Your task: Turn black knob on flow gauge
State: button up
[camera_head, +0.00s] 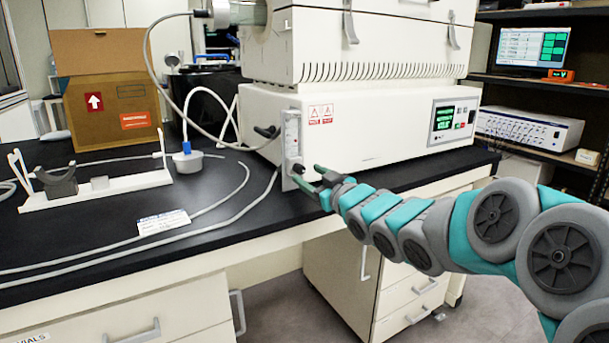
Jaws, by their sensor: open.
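The flow gauge (291,138) is a narrow, pale upright panel on the left front corner of the white freeze dryer (375,125). A small black knob (298,168) shows at its lower end. My gripper (306,174) reaches in from the right, with its two fingers apart and their tips at the lower end of the gauge. The knob appears to lie close to or between the fingertips. I cannot tell whether the fingers touch it. A black fitting (267,131) sticks out left of the gauge.
Grey hoses (215,222) run over the black bench top (110,225). A white stand (100,190), a round grey-white piece (187,162), a label card (163,222) and a cardboard box (110,110) are on the left. The dryer's control panel (453,120) is right of the gauge.

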jog(key=v, duration=0.4)
jog(key=shift+s+d, duration=0.1)
jog(key=shift+s, duration=0.05)
jog(key=shift+f, duration=0.1)
jog(key=s+d+f+m+g+h, duration=0.65)
jog(key=s+d+f+h, duration=0.25)
jog(key=s+d+f, duration=0.6)
jog(key=s+f+m+g, duration=0.1)
jog(key=s+f+g, duration=0.3)
jog(key=s, duration=1.1)
jog(key=s+f+m+g+h, duration=0.1)
jog(key=s+f+g, duration=0.3)
jog(key=s, duration=1.1)
jog(key=shift+d+m+g, duration=0.5)
jog(key=shift+m+g, duration=0.25)
jog(key=shift+g, duration=0.4)
